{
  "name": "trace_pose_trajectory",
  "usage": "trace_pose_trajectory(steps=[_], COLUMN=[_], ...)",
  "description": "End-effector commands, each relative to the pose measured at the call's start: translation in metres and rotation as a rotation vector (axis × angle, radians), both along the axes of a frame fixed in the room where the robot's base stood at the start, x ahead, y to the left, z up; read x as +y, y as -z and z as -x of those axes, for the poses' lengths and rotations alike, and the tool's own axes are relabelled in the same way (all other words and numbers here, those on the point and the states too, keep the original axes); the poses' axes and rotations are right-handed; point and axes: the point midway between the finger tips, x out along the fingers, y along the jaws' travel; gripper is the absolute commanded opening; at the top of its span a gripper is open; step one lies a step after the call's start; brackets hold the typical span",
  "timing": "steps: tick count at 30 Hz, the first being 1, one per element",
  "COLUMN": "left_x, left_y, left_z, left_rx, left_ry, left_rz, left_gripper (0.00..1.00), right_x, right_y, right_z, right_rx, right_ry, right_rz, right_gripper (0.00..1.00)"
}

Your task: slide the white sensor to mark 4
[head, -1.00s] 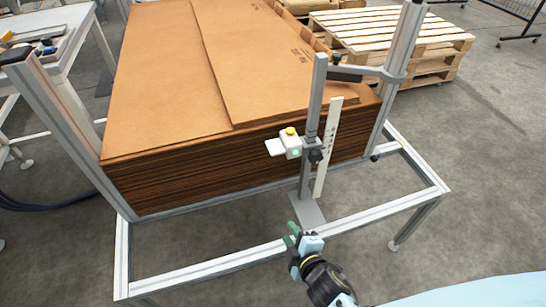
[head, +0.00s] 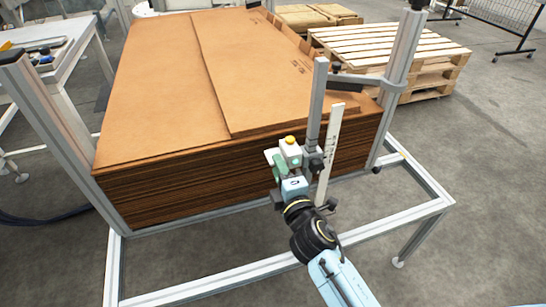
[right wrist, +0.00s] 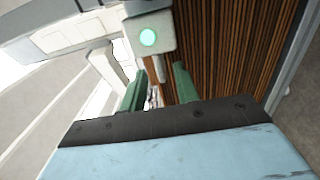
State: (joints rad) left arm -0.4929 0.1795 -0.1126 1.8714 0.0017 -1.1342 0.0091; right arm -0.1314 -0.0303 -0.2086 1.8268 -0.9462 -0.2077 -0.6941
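The white sensor (head: 290,152), with a yellow top, sits on the grey upright post (head: 317,98) in front of the cardboard stack. In the right wrist view the sensor (right wrist: 150,38) shows a lit green-blue lamp. A white scale strip (head: 331,150) stands beside the post; its marks are too small to read. My right gripper (head: 280,170) is just below and in front of the sensor. In the right wrist view its green fingers (right wrist: 158,75) are apart with the sensor beyond their tips; contact cannot be told. My left gripper is not in view.
A tall stack of brown cardboard sheets (head: 160,95) fills the frame behind the post. An aluminium frame rail (head: 200,289) runs along the front. A dark knob (head: 316,162) sits next to the sensor. Wooden pallets (head: 400,50) stand at the back right.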

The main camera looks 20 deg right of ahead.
Motion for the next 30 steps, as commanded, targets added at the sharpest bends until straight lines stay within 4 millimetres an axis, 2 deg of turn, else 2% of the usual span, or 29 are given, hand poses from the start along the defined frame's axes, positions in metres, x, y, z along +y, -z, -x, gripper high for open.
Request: trace_pose_trajectory(steps=[3,9,20,21,28,30], left_x=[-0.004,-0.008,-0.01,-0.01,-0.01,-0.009], left_y=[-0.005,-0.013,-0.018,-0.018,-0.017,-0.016], left_z=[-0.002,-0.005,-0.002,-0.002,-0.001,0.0], left_rx=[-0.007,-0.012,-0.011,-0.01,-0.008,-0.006], left_ry=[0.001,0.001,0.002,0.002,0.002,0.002], left_rz=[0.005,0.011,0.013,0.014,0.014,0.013], left_gripper=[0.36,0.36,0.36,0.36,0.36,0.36], right_x=[0.001,0.002,0.002,0.002,0.002,0.002], right_y=[0.0,0.001,0.001,0.001,0.001,0.001], right_z=[-0.021,-0.042,-0.048,-0.048,-0.048,-0.048], right_rx=[-0.001,0.0,0.002,0.002,0.002,0.002], right_ry=[0.0,0.0,0.0,0.0,0.0,0.0], right_rz=[0.0,-0.001,-0.002,-0.002,-0.001,-0.001], right_gripper=[0.31,0.31,0.31,0.3,0.0,0.0])
